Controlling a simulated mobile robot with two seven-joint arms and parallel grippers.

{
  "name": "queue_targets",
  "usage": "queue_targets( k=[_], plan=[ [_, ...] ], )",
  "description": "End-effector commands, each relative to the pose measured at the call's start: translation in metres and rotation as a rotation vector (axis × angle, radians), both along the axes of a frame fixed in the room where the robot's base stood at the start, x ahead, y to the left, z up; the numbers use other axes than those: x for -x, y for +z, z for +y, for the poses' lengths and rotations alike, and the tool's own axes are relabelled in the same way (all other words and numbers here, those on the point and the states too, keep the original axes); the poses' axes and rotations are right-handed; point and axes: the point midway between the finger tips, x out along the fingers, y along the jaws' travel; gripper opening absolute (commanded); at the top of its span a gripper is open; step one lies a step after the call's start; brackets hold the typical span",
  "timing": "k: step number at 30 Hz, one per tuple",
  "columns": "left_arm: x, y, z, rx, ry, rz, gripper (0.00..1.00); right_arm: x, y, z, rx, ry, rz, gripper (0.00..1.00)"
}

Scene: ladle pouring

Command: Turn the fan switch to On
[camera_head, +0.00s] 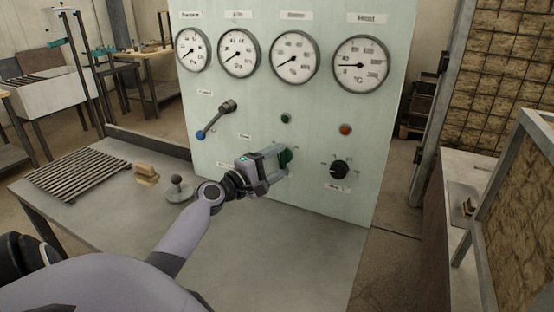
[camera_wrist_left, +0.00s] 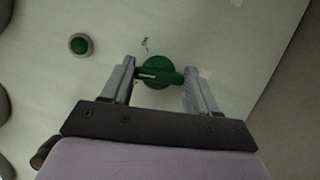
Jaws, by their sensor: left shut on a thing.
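The green rotary switch (camera_head: 287,157) sits on the pale green panel, below a small green lamp (camera_head: 286,118). The bar lies nearly level between the two fingers of my left gripper (camera_wrist_left: 158,80). My right gripper is in neither view.
A grey table (camera_head: 250,250) below holds wooden blocks (camera_head: 146,174) and a slatted rack (camera_head: 75,173).

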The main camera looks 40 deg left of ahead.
Motion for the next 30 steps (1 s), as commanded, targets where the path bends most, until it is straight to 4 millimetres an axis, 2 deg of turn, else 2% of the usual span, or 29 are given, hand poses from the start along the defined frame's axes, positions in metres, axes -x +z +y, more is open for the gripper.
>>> queue_targets(
  k=[18,30],
  plan=[
    [0.000,0.006,0.000,-0.559,-0.002,0.180,0.29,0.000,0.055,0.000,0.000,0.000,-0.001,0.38],
    [0.000,0.003,-0.001,-0.831,-0.001,0.264,0.29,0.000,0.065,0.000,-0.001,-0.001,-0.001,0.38]
  ],
)
